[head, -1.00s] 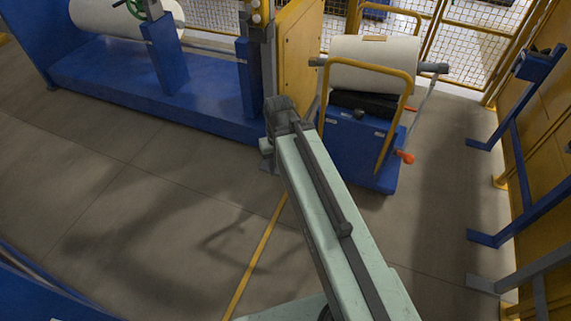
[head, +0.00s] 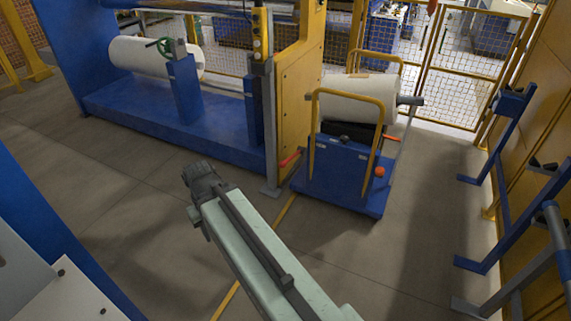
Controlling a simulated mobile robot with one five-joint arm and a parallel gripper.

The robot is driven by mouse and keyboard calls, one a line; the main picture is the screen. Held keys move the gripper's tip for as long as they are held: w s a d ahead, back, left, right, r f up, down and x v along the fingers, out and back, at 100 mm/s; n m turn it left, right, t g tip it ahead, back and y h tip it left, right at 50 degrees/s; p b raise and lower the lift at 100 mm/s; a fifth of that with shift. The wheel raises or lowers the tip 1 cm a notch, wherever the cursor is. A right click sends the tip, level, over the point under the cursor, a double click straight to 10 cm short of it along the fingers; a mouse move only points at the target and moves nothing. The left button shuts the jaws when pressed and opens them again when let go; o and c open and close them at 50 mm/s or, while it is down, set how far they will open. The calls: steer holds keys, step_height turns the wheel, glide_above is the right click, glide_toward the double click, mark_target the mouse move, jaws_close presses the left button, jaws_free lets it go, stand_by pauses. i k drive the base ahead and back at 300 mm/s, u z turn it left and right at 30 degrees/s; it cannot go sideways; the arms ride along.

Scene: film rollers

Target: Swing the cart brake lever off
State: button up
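The blue cart (head: 335,180) stands on the floor right of centre, with a yellow tube frame and a large pale roll (head: 355,98) on top. An orange knob or handle end (head: 380,171) shows at its right front. A red lever (head: 290,158) sticks out at its left side, and a smaller red handle (head: 390,137) shows at upper right. I cannot tell for sure which is the brake lever. My pale green arm reaches up from the bottom, its dark end joint left of and short of the cart. My gripper's fingers do not show.
A blue and yellow machine (head: 180,105) with a white roll stands at the back left, close to the cart. Blue racks (head: 500,200) line the yellow right wall. A mesh fence (head: 460,60) closes the back. Floor is clear in front of the cart.

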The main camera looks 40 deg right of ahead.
mark_target(291, 158)
steer(key=u, duration=0.1)
steer(key=i, duration=1.25)
steer(key=u, duration=0.75)
